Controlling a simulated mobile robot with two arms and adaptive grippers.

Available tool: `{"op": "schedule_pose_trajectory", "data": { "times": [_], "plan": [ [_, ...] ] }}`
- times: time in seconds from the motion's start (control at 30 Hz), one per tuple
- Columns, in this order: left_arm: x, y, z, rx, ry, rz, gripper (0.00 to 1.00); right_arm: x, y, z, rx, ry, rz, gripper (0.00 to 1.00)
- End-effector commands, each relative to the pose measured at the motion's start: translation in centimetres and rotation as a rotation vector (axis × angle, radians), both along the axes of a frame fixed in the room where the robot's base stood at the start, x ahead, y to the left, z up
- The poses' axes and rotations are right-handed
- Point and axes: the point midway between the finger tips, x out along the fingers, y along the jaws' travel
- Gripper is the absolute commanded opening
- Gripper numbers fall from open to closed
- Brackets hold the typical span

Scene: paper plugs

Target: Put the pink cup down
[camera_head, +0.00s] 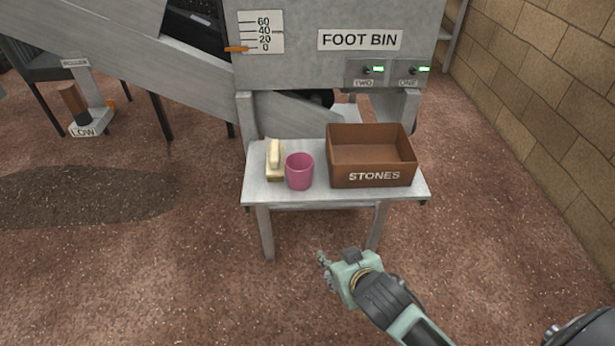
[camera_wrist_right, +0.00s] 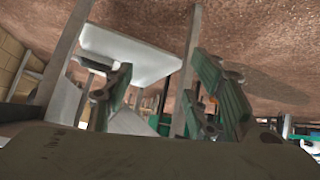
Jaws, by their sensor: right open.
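The pink cup (camera_head: 299,171) stands upright on the small grey table (camera_head: 400,190), between a pale brush-like block and the brown box. My right gripper (camera_head: 322,268) is in front of the table and lower than its top, apart from the cup. In the right wrist view my right gripper (camera_wrist_right: 165,100) has its green fingers spread with nothing between them. The table's pale underside (camera_wrist_right: 130,55) shows behind the fingers there. The cup is not visible in the right wrist view. My left gripper is not in view.
The brown box marked STONES (camera_head: 372,178) takes up the table's right part. The pale block (camera_head: 274,160) lies left of the cup. The grey foot bin (camera_head: 330,70) rises behind the table. A brick wall (camera_head: 560,100) is at right. Floor in front is clear.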

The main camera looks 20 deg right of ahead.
Motion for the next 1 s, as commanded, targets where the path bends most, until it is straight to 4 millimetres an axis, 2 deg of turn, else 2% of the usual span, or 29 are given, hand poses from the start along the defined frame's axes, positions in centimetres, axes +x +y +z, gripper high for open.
{"op": "schedule_pose_trajectory", "data": {
  "times": [0.03, 0.1, 0.2, 0.3, 0.43, 0.83, 1.0],
  "plan": [
    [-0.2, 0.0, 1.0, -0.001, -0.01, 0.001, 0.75, 2.7, 0.4, 3.7, 0.008, -0.133, 0.012, 0.52],
    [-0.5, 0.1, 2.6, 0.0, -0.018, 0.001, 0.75, 4.9, 1.3, 8.6, 0.047, -0.289, 0.024, 0.52],
    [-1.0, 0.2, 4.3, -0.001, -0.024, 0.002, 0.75, 6.5, 2.6, 14.0, 0.105, -0.449, 0.055, 0.52],
    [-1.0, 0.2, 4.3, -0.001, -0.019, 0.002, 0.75, 7.8, 3.4, 16.2, 0.137, -0.532, 0.09, 0.52],
    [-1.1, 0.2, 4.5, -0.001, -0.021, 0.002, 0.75, 8.8, 4.0, 17.1, 0.158, -0.569, 0.109, 0.52],
    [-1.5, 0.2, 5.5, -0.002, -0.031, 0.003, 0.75, 13.1, 4.3, 16.4, 0.157, -0.569, 0.106, 0.52],
    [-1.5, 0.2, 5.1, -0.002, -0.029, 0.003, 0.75, 15.2, 4.5, 16.0, 0.158, -0.567, 0.106, 0.52]
  ]
}}
